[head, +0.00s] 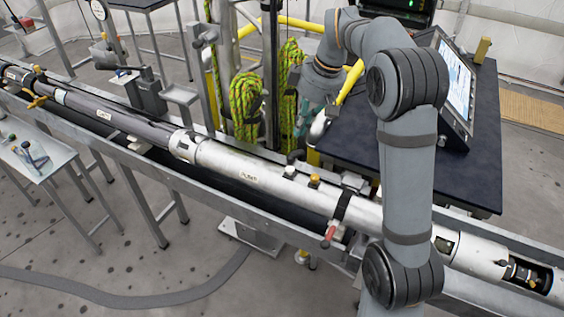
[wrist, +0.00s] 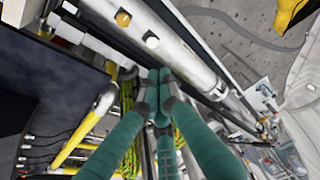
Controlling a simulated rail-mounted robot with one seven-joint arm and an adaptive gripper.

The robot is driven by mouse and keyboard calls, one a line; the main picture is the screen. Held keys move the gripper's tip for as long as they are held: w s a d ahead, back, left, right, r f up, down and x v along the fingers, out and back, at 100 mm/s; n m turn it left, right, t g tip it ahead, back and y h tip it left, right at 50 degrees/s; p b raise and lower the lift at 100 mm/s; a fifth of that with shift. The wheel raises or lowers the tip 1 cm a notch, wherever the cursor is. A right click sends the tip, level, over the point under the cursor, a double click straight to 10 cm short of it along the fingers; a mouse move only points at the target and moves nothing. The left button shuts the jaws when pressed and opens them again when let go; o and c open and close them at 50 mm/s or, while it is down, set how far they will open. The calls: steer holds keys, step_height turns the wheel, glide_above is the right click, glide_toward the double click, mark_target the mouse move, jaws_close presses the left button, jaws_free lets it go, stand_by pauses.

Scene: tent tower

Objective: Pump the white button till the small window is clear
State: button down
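The white button (head: 289,171) stands on top of the long white tube (head: 240,165), just left of an orange-capped knob (head: 314,181). In the wrist view the white button (wrist: 151,40) is beside the orange knob (wrist: 123,19) on the tube. My gripper (wrist: 160,76) has teal fingers with tips drawn together; nothing shows between them. In the wrist view the tips appear below and right of the white button, apart from it. In the head view my gripper (head: 304,108) is behind the tube, partly hidden by my arm. I cannot make out the small window for certain.
A red-handled valve or clamp (head: 330,235) sits at the tube's front. Coiled green rope (head: 246,103) and a yellow rail (head: 350,86) stand behind the tube, near my gripper. A dark table (head: 360,145) with a screen (head: 457,82) is behind my arm.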

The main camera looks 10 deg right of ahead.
steer(key=shift+a+n, duration=0.2)
steer(key=shift+n, duration=0.4)
steer(key=p, duration=0.2)
glide_toward(289, 170)
steer(key=f, duration=0.1)
steer(key=w+a+f, duration=0.1)
steer(key=f, duration=0.1)
steer(key=w+a+f, duration=0.1)
steer(key=shift+a+f, duration=0.15)
steer(key=shift+f, duration=0.85)
steer(key=shift+f, duration=0.1)
